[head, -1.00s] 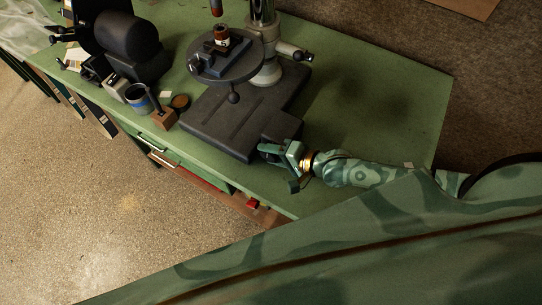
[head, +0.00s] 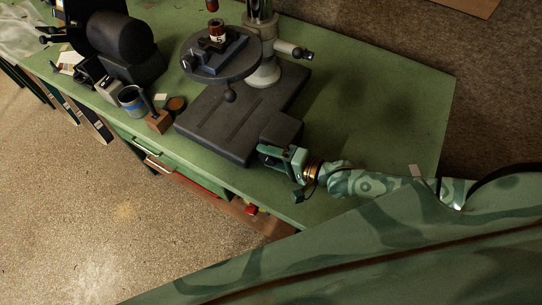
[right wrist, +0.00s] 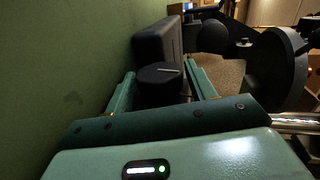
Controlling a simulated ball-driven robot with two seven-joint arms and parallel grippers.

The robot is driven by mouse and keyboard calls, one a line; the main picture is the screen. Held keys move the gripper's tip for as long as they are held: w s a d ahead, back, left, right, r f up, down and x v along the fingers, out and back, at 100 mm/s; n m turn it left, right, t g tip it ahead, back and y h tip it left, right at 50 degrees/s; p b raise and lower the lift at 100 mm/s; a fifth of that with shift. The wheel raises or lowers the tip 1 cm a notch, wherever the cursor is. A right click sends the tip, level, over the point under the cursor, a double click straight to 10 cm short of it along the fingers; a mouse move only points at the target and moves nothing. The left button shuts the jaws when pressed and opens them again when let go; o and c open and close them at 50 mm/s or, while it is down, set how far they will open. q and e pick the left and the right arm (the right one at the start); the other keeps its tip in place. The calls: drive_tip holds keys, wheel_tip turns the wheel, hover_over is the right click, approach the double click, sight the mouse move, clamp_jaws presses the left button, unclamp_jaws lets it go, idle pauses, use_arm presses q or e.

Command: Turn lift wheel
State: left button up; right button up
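My left gripper is not in view.
A round machine table (head: 245,65) with a clamped part stands above the dark base (head: 225,120). The green bench top (head: 390,105) is clear at right.

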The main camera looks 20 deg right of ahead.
idle(0.4)
drive_tip(key=p+v, duration=0.1)
drive_tip(key=v, duration=1.5)
drive_tip(key=shift+s+d, duration=0.1)
drive_tip(key=shift+s, duration=0.05)
drive_tip(key=shift+p, duration=0.3)
